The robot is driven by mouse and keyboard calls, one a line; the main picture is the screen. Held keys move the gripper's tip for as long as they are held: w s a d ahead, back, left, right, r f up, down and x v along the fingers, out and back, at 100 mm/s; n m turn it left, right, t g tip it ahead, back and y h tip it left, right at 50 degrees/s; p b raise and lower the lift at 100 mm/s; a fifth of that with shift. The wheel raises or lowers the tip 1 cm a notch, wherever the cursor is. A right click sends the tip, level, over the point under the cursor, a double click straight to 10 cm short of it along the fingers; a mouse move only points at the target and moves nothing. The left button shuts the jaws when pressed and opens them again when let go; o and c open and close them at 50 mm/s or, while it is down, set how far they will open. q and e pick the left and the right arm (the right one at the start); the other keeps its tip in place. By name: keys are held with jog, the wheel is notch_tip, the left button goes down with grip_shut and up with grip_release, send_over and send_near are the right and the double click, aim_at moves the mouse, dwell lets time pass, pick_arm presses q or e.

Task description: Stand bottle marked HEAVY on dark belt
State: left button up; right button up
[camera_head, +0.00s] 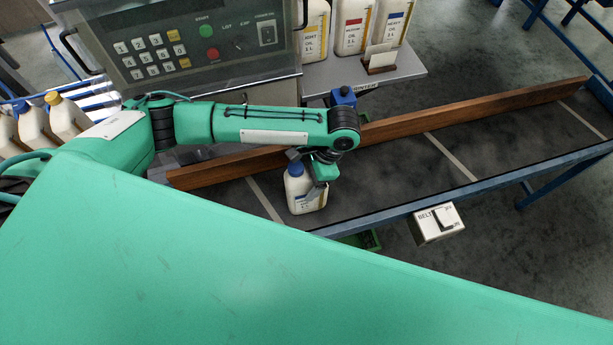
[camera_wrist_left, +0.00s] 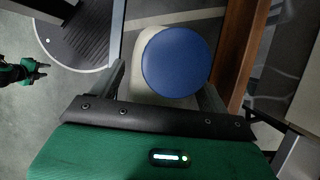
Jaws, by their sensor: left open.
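A cream bottle (camera_head: 307,199) with a blue cap stands upright on the dark belt (camera_head: 395,177), near its left end and front edge. Its label is partly covered and too small to read. My left gripper (camera_head: 318,178) is at the bottle's upper part, pointing down. In the left wrist view its open fingers (camera_wrist_left: 166,88) lie on either side of the bottle, whose blue cap (camera_wrist_left: 175,62) shows large between them. A small green and black gripper (camera_wrist_left: 38,70), apparently my right one, shows at the left edge of the wrist view.
A wooden rail (camera_head: 480,112) runs along the belt's back. A BELT switch box (camera_head: 436,224) hangs at the front edge. A keypad console (camera_head: 180,45) and a shelf with several labelled bottles (camera_head: 355,25) stand behind. More bottles (camera_head: 65,117) stand at left. The belt's right part is clear.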

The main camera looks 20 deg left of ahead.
pick_arm(q)
jog(key=b+v, duration=0.1)
jog(key=v, duration=0.8)
jog(key=shift+d+r, duration=0.15)
jog(key=shift+r, duration=0.1)
jog(key=shift+b+v, duration=0.3)
jog(key=shift+v, duration=0.75)
